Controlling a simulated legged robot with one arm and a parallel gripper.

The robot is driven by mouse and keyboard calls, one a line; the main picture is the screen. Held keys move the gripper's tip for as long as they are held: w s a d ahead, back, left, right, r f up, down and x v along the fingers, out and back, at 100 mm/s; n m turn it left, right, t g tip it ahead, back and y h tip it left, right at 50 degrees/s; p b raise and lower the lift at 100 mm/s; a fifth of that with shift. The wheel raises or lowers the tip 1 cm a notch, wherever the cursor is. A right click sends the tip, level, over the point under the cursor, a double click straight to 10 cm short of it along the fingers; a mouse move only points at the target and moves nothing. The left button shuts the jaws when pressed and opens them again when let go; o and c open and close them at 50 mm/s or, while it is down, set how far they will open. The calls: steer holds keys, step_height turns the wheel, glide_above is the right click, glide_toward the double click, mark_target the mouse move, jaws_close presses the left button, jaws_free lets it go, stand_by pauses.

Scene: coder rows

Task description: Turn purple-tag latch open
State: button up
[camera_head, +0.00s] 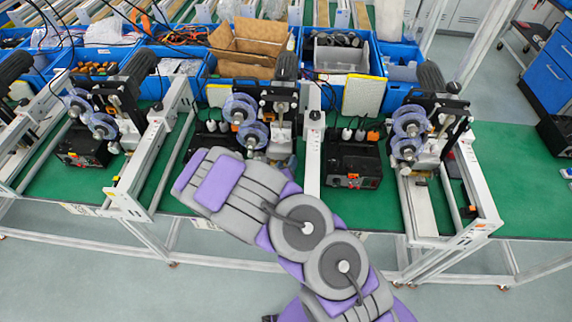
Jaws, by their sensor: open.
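Three coder units stand in a row on the green bench, each with two translucent bluish reels: a left coder (121,97), a middle coder (270,105) and a right coder (433,115). I cannot make out a purple tag or its latch on any of them. My grey and purple arm reaches up from the bottom centre, and its far end lies in front of the bench below the middle coder. No gripper fingers show, and the arm hides part of the bench front.
Black boxes (352,166) sit on the green bench (520,190) beside the coders. White metal rails (126,190) run between the stations. Blue bins (345,62) with a cardboard box (247,45) line the back. Clear floor (90,285) lies in front.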

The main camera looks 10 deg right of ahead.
steer(key=shift+w+d+f, duration=0.1)
steer(key=shift+w+d, duration=0.05)
steer(key=shift+w, duration=0.1)
jaws_close()
stand_by(0.4)
